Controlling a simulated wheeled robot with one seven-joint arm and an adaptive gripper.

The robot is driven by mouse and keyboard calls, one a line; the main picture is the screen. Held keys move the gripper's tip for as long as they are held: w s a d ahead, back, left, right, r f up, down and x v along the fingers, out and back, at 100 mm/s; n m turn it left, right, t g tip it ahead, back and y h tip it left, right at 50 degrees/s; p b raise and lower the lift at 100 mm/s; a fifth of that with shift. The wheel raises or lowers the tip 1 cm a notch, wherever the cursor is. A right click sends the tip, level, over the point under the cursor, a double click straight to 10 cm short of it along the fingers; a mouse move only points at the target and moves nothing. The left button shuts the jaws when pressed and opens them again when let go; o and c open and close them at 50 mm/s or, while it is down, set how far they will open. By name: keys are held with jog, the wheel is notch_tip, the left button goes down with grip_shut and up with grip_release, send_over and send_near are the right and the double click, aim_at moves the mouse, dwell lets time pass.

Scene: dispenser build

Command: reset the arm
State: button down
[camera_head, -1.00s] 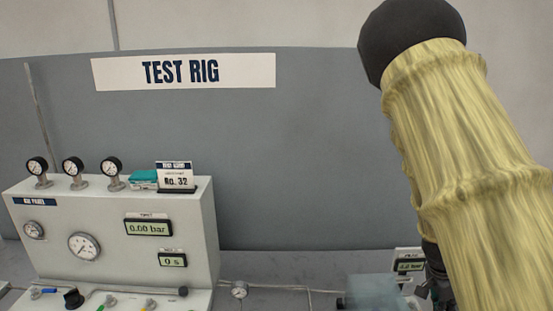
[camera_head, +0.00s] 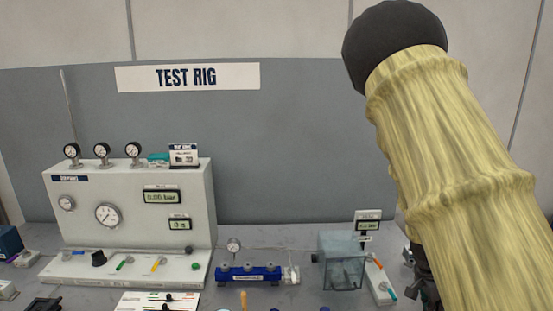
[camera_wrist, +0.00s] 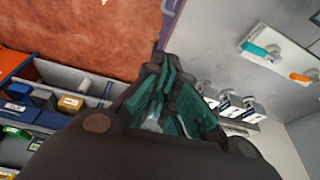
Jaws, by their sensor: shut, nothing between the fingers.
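My arm, in a yellow sleeve with a dark round joint, fills the right side of the head view. My gripper (camera_wrist: 165,105) shows in the wrist view, with dark and teal fingers. The fingers are closed together with nothing held between them. In the head view only a dark part near my wrist shows, low at the right, beside the bench equipment; the fingertips are hidden there.
A grey gas panel (camera_head: 140,225) with gauges stands on the bench at left. A blue manifold (camera_head: 249,274) and a clear box (camera_head: 341,262) stand right of it. The wrist view shows a reddish-brown surface (camera_wrist: 80,35) and sorted bins (camera_wrist: 75,80).

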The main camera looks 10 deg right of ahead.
jog(key=s+a+f+n+b, duration=0.2)
jog(key=s+a+f+n, duration=0.15)
jog(key=f, duration=0.55)
jog(key=s+a+f+n+b, duration=0.2)
jog(key=s+a+f+n, duration=0.15)
jog(key=f, duration=0.45)
jog(key=s+a+f+n+b, duration=0.2)
jog(key=s+f, duration=0.3)
jog(key=f, duration=0.4)
jog(key=s+a+f+n+y+b, duration=0.3)
jog(key=s+a+f+n+b, duration=0.2)
jog(key=s+a+f, duration=0.9)
jog(key=s+a+n, duration=0.1)
jog(key=s+n, duration=0.1)
jog(key=n, duration=0.1)
jog(key=shift+a+f+n+y, duration=0.3)
jog(key=shift+y, duration=0.1)
